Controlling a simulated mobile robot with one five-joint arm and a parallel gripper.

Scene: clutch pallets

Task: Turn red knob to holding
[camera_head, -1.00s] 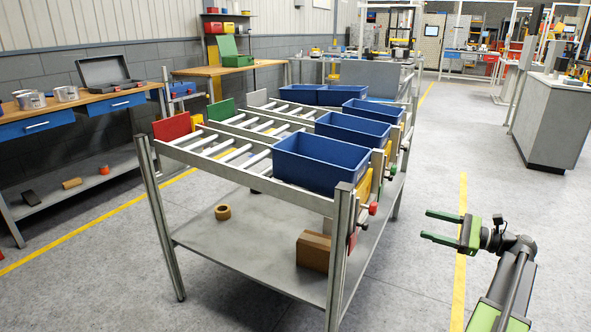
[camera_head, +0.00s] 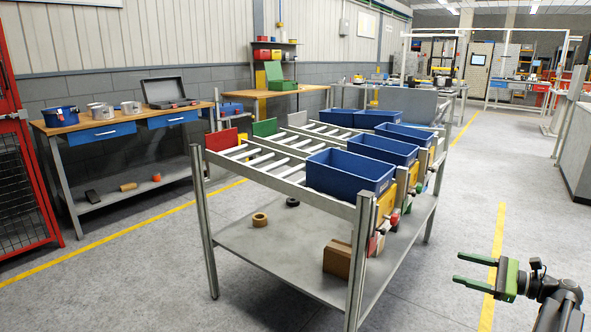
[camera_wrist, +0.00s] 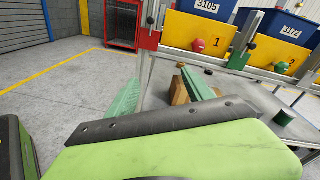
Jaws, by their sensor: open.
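A red knob (camera_wrist: 198,45) shows in the wrist view, on the front of a yellow plate (camera_wrist: 183,32) marked 1. In the head view, a small red knob (camera_head: 395,217) sticks out at the front right side of the roller rack (camera_head: 361,215). Its pointing direction is too small to tell. My gripper (camera_head: 459,270) has green fingers, open and empty, right of the rack and apart from it. The fingers also show in the wrist view (camera_wrist: 160,75), below the knobs.
Blue bins (camera_head: 345,177) stand on the rack's rollers. A cardboard box (camera_head: 338,258) and a tape roll (camera_head: 260,219) lie on its lower shelf. A workbench (camera_head: 70,127) and red cage (camera_head: 20,160) stand at left. Floor around a yellow line (camera_head: 492,260) is clear.

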